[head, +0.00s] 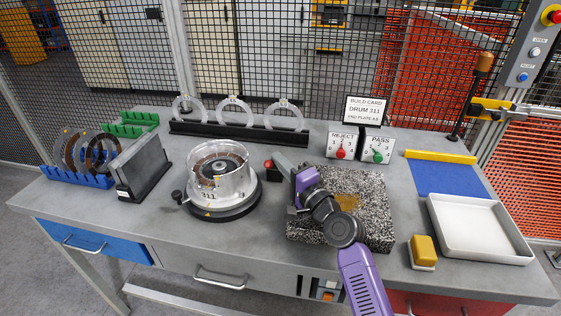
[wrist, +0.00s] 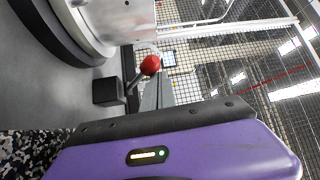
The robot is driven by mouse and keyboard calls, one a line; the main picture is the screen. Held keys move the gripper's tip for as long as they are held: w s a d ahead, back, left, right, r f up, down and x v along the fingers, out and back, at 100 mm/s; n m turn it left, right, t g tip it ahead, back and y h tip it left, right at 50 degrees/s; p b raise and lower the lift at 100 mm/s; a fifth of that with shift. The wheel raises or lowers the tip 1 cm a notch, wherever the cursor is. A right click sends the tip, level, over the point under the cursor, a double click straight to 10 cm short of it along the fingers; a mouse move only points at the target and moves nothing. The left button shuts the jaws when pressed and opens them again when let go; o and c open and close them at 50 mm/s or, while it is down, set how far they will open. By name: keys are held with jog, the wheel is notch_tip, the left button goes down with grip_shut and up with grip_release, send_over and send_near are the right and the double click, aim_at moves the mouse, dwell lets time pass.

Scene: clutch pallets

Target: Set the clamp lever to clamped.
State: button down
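The clamp lever has a red ball knob (head: 268,163) and stands just right of the clear-walled drum fixture (head: 218,183). In the wrist view, the red knob (wrist: 150,65) tops a short rod rising from a black block (wrist: 107,90), beside the round base. The lever leans there; I cannot tell which position this marks. My gripper (head: 278,158) is close to the right of the knob, above the back-left corner of the speckled block. In the wrist view its grey finger part points toward the knob, with no clear contact. Its finger opening is hidden.
The speckled block (head: 372,190) lies under my arm. REJECT (head: 341,142) and PASS (head: 377,148) counters and a ring rack (head: 238,131) stand behind. A grey plate stand (head: 141,168) is left; a white tray (head: 480,258) and yellow-topped block (head: 423,250) are right.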

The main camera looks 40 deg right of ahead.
notch_tip(320, 180, up, 20)
jog(key=p, duration=0.3)
dwell(0.3)
dwell(0.5)
